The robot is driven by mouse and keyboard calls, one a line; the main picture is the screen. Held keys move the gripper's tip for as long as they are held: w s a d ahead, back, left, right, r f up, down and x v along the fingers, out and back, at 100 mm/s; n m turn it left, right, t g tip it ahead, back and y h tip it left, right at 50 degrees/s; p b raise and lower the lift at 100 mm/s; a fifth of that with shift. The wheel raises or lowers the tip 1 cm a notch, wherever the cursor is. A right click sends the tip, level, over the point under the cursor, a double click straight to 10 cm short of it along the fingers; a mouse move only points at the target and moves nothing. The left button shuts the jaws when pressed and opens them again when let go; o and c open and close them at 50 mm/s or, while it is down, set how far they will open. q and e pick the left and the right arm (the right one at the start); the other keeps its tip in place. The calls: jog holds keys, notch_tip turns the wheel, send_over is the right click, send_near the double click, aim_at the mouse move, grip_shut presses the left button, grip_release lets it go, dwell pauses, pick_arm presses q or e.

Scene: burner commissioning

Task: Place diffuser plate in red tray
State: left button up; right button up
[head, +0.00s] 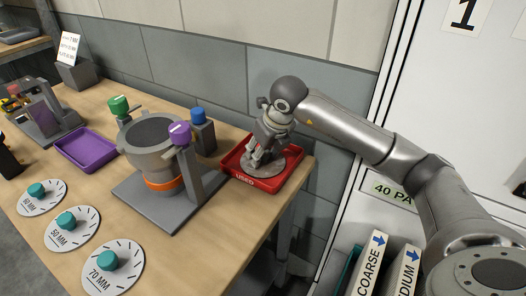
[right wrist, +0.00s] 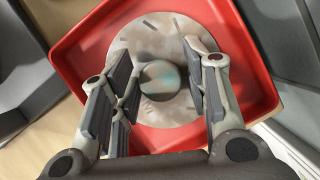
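The diffuser plate (head: 284,161) is a grey disc with slots and a round central knob. It lies inside the red tray (head: 239,176), marked "USED", at the right end of the workbench. The right wrist view shows the plate (right wrist: 128,40) within the walls of the tray (right wrist: 262,100). My right gripper (head: 262,158) reaches down over the plate. In the right wrist view its fingers (right wrist: 163,75) stand apart on either side of the knob (right wrist: 160,82), with narrow gaps showing. The gripper partly hides the plate in the head view. My left gripper is not in view.
Left of the tray stands a burner fixture (head: 150,133) with green, purple and blue knobs. A purple tray (head: 88,150) is empty. Discs marked 60, 50 and 70 MM line the bench's front. A grey wall (head: 200,60) stands behind, and a white cabinet (head: 430,110) stands to the right.

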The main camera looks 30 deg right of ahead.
jog(key=shift+o, duration=0.2)
jog(key=shift+r, duration=0.25)
jog(key=v, duration=1.2)
